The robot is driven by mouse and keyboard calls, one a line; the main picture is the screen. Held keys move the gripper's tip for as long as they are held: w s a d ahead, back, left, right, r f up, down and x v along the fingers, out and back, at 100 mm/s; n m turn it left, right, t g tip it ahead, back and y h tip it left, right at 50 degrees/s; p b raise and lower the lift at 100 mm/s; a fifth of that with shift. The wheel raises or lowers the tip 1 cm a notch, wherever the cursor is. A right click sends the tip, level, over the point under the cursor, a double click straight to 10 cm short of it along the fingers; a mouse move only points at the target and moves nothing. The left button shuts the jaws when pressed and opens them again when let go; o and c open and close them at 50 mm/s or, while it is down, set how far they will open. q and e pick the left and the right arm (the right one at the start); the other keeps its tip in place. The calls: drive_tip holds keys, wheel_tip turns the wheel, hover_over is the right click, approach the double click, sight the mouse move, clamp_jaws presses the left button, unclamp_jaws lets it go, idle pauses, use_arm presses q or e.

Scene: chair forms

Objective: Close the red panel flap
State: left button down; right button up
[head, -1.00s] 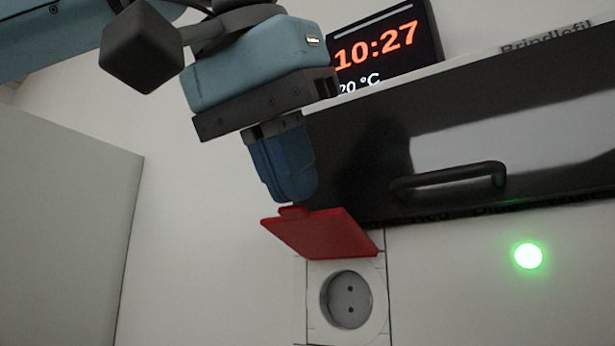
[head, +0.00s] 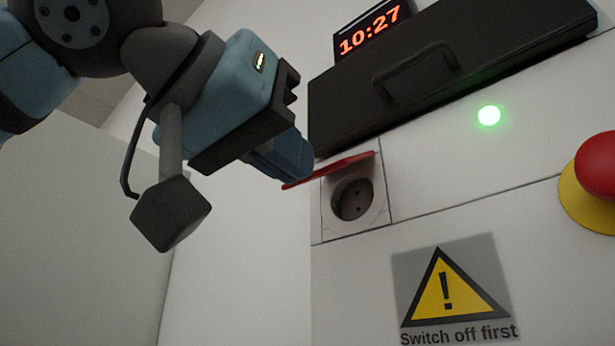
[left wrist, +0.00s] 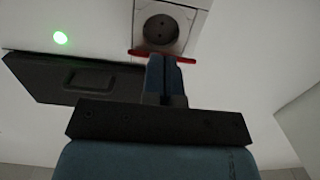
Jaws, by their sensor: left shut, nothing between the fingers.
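The red panel flap (head: 335,168) is hinged above a round grey socket (head: 353,198) and stands raised, sticking out from the wall, so the socket is uncovered. My left gripper (head: 303,160) is shut and empty, with its blue fingertips at the upper side of the flap; I cannot tell whether they touch it. In the left wrist view the fingertips (left wrist: 164,62) overlap the thin red edge of the flap (left wrist: 190,59), with the socket (left wrist: 161,29) beyond it. My right gripper is not in view.
A black panel with a handle (head: 450,70) is above and right of the flap. A clock display (head: 372,28), a green light (head: 489,115), a red button (head: 598,165) and a warning sign (head: 445,290) are also nearby. The wall below the socket is flat.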

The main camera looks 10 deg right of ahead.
sight(360, 247)
use_arm(q)
drive_tip(key=shift+w+d+f+t+h+b, duration=0.4)
drive_tip(key=shift+d+f+b, duration=0.35)
drive_tip(key=shift+b, duration=0.4)
drive_tip(key=shift+w+d+f+t+h+b, duration=0.2)
drive_tip(key=shift+w+d+f+h+b, duration=0.3)
drive_tip(key=shift+f+b, duration=0.55)
drive_tip(key=shift+w+d+f+t+h+b, duration=0.3)
drive_tip(key=shift+w+d+f+b, duration=0.4)
drive_tip(key=shift+b, duration=0.5)
drive_tip(key=shift+w+d+f, duration=0.2)
drive_tip(key=shift+w+d, duration=0.05)
drive_tip(key=shift+d, duration=0.2)
drive_tip(key=shift+w+d+f, duration=0.2)
drive_tip(key=shift+w+d, duration=0.05)
drive_tip(key=shift+d, duration=0.15)
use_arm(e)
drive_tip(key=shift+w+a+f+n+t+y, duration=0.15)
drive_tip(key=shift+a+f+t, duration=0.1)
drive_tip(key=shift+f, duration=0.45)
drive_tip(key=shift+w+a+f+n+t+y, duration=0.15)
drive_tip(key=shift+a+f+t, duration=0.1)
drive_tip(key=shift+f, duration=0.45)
use_arm(q)
drive_tip(key=shift+b, duration=0.3)
